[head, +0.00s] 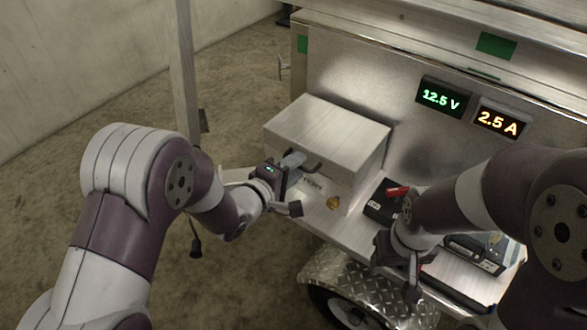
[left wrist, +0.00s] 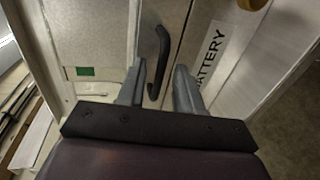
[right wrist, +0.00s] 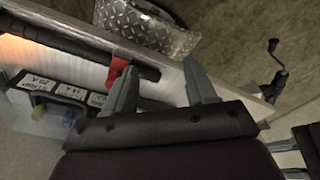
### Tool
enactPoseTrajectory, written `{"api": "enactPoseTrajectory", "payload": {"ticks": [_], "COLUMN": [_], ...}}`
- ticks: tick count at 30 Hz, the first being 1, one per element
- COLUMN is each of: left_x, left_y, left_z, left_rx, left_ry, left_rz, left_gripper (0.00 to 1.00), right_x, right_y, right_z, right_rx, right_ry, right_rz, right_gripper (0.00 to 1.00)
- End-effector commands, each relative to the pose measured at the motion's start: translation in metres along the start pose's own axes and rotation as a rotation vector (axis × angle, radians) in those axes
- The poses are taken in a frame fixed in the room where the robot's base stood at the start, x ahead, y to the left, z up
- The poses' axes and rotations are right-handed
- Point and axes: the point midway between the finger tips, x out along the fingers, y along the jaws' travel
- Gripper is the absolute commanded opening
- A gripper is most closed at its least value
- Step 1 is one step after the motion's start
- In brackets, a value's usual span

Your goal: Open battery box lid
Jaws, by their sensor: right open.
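The battery box (head: 340,185) is a silvery aluminium box on the trailer shelf, and its lid (head: 325,135) is down. A black bar handle (head: 313,161) is on its front, above a BATTERY label and a brass-coloured round fitting (head: 333,203). My left gripper (head: 293,183) is at the handle. In the left wrist view its open fingers (left wrist: 160,85) lie either side of the handle (left wrist: 158,60), with gaps showing. My right gripper (head: 400,270) is open and empty over the shelf's front edge, right of the box; its fingers also show in the right wrist view (right wrist: 163,85).
Displays reading 12.5 V (head: 440,97) and 2.5 A (head: 498,122) are on the back panel. Black equipment and a red part (head: 397,191) lie right of the box, partly behind my right arm. A diamond-plate fender (head: 345,275) is below. Open floor lies left.

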Motion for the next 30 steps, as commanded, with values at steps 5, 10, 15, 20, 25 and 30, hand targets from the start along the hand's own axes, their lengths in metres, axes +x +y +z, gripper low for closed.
{"api": "enactPoseTrajectory", "payload": {"ticks": [5,10,15,20,25,30], "left_x": [0.0006,0.0004,0.0003,0.0002,0.0002,0.0001], "left_y": [0.0004,0.0003,0.0002,0.0001,0.0000,-0.0001], "left_z": [-0.0001,-0.0002,-0.0002,-0.0002,-0.0002,-0.0002], "left_rx": [0.000,0.000,0.000,0.000,0.000,0.000], "left_ry": [0.000,0.000,0.000,0.001,0.001,0.001], "left_rz": [0.000,0.000,0.000,0.000,-0.001,-0.001], "left_gripper": [0.35,0.00,0.00,0.00,0.00,0.00], "right_x": [-0.0001,-0.0001,-0.0001,-0.0001,-0.0001,0.0000], "right_y": [0.0000,0.0000,0.0000,0.0000,0.0000,0.0000], "right_z": [0.0000,0.0000,-0.0001,0.0000,0.0000,0.0000], "right_rx": [0.000,0.000,0.000,0.000,0.000,0.000], "right_ry": [0.000,0.000,0.000,0.000,0.000,0.000], "right_rz": [0.000,0.000,0.000,0.000,0.000,0.000], "right_gripper": [0.56,0.56,0.56,0.56,0.56,0.56]}}
